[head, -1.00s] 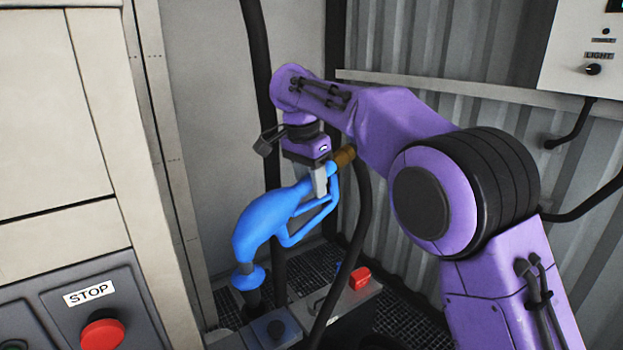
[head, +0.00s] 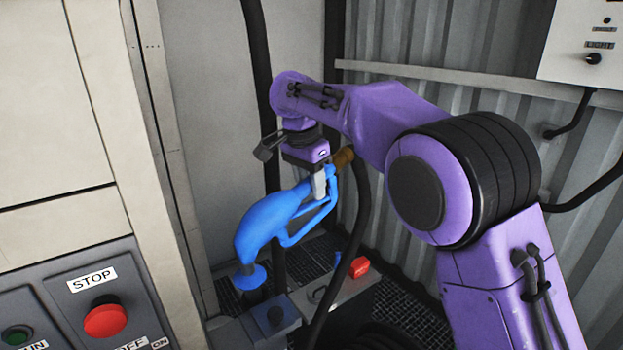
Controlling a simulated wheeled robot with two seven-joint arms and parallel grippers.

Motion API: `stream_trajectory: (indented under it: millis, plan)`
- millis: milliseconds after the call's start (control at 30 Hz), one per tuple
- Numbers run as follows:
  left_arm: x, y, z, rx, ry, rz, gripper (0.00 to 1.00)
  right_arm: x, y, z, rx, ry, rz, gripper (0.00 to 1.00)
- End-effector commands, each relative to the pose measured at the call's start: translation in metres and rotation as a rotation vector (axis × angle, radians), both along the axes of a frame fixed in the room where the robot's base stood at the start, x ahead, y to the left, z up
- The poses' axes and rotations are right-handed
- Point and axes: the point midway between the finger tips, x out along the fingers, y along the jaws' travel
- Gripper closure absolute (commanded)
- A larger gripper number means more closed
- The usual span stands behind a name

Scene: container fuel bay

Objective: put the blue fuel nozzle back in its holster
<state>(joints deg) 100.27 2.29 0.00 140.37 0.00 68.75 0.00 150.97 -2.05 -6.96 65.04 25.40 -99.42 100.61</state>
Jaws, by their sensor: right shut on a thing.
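The blue fuel nozzle (head: 265,222) hangs tilted, body toward the lower left, spout end pointing down. My right gripper (head: 320,186) is shut on its upper handle part, beside the brown hose fitting (head: 343,158). Below the nozzle's blue collar (head: 250,277), the spout end is dark and hard to make out. It is close to a blue-grey box (head: 272,320) with a dark round top on the ledge. I cannot tell whether this box is the holster, or whether the spout touches or enters anything. My left gripper is not in view.
A black hose (head: 355,225) runs down from the fitting. A red block (head: 359,267) sits on the ledge (head: 345,290). A control panel with a red STOP button (head: 105,320) is at lower left. Corrugated wall (head: 460,85) stands behind my right arm.

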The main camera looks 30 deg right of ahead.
Motion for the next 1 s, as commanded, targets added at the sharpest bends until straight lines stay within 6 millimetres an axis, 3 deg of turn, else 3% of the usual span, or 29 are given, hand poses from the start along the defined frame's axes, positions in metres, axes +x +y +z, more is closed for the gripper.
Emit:
stream_trajectory:
  millis: [233, 1000]
  plan:
    - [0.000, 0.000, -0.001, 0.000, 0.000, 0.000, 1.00, 0.000, 0.000, -0.001, 0.000, -0.001, 0.000, 1.00]
    - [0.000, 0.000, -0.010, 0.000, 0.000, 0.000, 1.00, -0.003, 0.000, -0.043, -0.001, -0.001, -0.001, 1.00]
